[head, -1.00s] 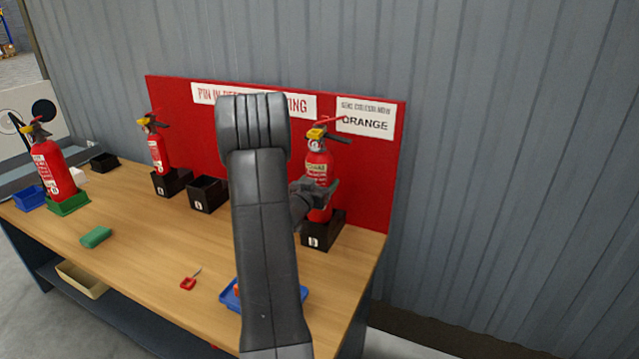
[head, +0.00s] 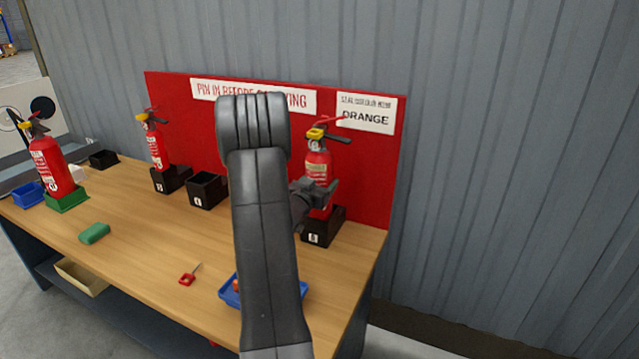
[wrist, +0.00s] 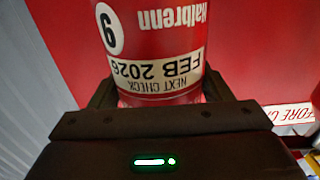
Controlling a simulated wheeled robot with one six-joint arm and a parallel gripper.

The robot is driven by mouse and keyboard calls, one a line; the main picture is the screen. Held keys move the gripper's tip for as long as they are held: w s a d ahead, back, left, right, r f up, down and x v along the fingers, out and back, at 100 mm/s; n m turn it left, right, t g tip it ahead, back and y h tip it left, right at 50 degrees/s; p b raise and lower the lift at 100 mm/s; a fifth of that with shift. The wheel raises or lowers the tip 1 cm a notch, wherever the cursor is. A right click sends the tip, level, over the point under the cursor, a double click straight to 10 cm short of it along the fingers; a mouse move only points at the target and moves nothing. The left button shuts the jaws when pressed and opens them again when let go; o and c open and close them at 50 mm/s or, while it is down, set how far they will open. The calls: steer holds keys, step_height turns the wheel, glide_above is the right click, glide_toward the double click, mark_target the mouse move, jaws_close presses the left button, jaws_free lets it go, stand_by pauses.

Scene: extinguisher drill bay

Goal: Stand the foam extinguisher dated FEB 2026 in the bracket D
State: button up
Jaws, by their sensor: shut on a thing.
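The red foam extinguisher (head: 318,168) is upright at the right end of the bench, with its base inside or just over the black bracket at the far right (head: 317,239). The bracket's white letter is too small to read surely. My gripper (head: 318,199) is shut around the extinguisher's lower body. In the wrist view the extinguisher (wrist: 165,45) shows an upside-down label reading NEXT CHECK FEB 2026. The gripper fingers (wrist: 160,95) press on both its sides. Whether its base rests on the bracket floor is hidden.
Another red extinguisher (head: 157,150) stands in a black bracket (head: 170,182); an empty-looking bracket (head: 206,192) is beside it. A third extinguisher (head: 48,165) stands on a green base (head: 68,199) at left. A blue tray (head: 229,295), red tag (head: 187,279) and green block (head: 94,233) lie in front.

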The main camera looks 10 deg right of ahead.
steer(key=shift+f+b, duration=0.55)
steer(key=shift+b, duration=0.2)
stand_by(0.7)
steer(key=o, duration=1.7)
steer(key=b+v, duration=0.1)
steer(key=v, duration=1.3)
steer(key=shift+b, duration=0.3)
steer(key=shift+w+d+f, duration=0.1)
steer(key=shift+f, duration=0.05)
